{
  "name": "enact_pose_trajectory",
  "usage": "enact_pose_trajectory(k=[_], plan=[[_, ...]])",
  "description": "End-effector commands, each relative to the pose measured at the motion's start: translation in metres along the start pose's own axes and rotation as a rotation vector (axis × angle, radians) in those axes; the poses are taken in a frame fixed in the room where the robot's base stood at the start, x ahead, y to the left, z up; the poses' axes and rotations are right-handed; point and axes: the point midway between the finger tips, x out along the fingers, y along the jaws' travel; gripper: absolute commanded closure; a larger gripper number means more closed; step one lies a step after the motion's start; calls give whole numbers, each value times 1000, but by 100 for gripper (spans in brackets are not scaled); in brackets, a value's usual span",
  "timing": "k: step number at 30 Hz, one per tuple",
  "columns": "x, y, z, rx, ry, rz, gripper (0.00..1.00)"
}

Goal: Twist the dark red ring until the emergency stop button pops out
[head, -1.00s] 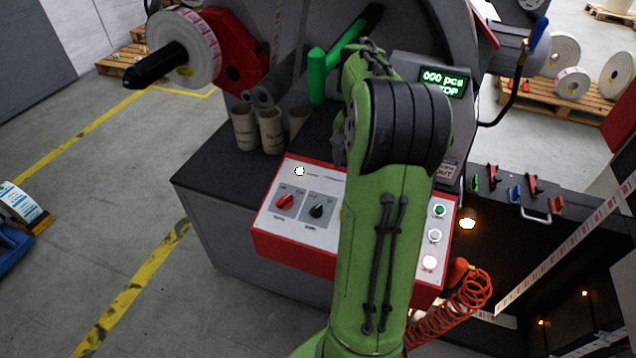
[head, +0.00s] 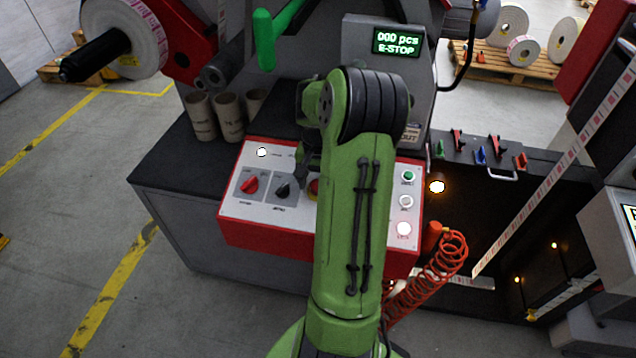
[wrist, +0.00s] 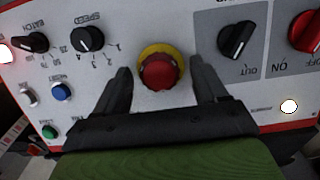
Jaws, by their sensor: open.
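The emergency stop button (wrist: 161,71) is a dark red round knob on a yellow disc, seen in the middle of the wrist view. In the head view only a small part of it (head: 314,187) shows beside my arm. My gripper (wrist: 162,75) is open, one finger on each side of the button, with a visible gap to each side. I cannot tell how deep the fingertips reach. In the head view my arm hides most of my gripper. The display (head: 397,42) reads "000 pcs E-STOP".
The white panel (head: 232,212) has a red knob (head: 250,185), a black knob (head: 283,190) and lit buttons (head: 404,229) around the button. In the wrist view a SPEED knob (wrist: 87,39) is left of my gripper.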

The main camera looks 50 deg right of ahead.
Motion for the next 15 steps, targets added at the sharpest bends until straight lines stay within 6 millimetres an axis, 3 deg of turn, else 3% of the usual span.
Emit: enact_pose_trajectory(k=[5, 15], plan=[[-1, 0, 0, 0, 0, 0, 30], [-1, 0, 0, 0, 0, 0, 82]])
